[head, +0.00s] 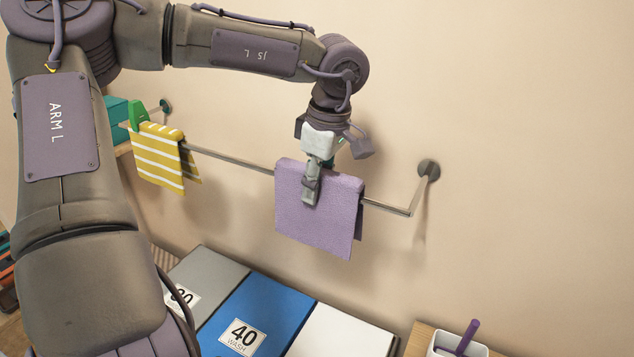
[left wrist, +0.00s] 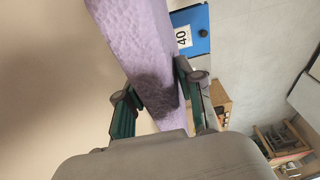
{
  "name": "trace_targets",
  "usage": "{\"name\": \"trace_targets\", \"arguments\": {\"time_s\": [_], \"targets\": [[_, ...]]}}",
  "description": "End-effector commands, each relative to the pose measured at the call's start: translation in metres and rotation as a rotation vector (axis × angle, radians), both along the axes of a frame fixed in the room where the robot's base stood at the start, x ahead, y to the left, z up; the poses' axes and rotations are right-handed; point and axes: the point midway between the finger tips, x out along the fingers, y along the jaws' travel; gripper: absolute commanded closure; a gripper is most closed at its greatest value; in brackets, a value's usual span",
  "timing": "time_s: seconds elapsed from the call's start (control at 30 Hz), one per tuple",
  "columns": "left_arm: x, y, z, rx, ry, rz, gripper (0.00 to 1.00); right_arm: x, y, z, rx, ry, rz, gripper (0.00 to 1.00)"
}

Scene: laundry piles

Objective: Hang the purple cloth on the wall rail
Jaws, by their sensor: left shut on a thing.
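The purple cloth (head: 300,228) hangs folded over the right part of the metal wall rail (head: 232,160), with a front flap and a back flap hanging down. My left gripper (head: 311,187) comes from above and is shut on the cloth near its top edge, at the rail. In the left wrist view the purple cloth (left wrist: 130,40) runs between the two fingers of my left gripper (left wrist: 158,103). The fingers hide part of the cloth's front. My right gripper is not in view.
A yellow and white striped cloth (head: 158,165) hangs on the rail's left part. A rail bracket (head: 428,170) meets the wall at right. Below stand a grey bin (head: 208,275), a blue bin (head: 270,300) marked 40 and a white bin (head: 340,335). A cup (head: 450,346) stands lower right.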

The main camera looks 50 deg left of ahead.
Motion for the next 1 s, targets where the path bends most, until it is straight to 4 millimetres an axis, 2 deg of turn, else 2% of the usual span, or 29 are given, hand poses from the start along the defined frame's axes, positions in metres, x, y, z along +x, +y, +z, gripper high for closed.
{"name": "trace_targets", "arguments": {"time_s": [0.17, 0.2, 0.37, 0.67, 0.77, 0.87, 1.0], "targets": [[0.0, 0.0, 0.0, 0.0, 0.0, 0.0, 1.0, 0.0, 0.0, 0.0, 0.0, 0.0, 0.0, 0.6], [0.0, 0.0, 0.0, 0.0, 0.0, 0.0, 0.62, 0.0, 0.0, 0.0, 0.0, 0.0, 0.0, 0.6], [0.0, 0.0, 0.0, 0.0, 0.0, 0.0, 0.35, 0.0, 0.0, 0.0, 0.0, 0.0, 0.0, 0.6], [0.0, 0.0, 0.001, 0.0, 0.0, 0.0, 0.34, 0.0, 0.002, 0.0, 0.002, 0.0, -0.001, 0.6], [0.001, -0.001, 0.006, 0.001, -0.002, 0.001, 0.34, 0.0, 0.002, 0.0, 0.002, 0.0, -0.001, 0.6], [0.002, -0.002, 0.02, 0.002, -0.004, 0.001, 0.34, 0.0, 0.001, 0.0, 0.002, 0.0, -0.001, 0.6], [0.004, -0.007, 0.049, 0.004, -0.005, 0.001, 0.34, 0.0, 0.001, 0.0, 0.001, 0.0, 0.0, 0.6]]}}
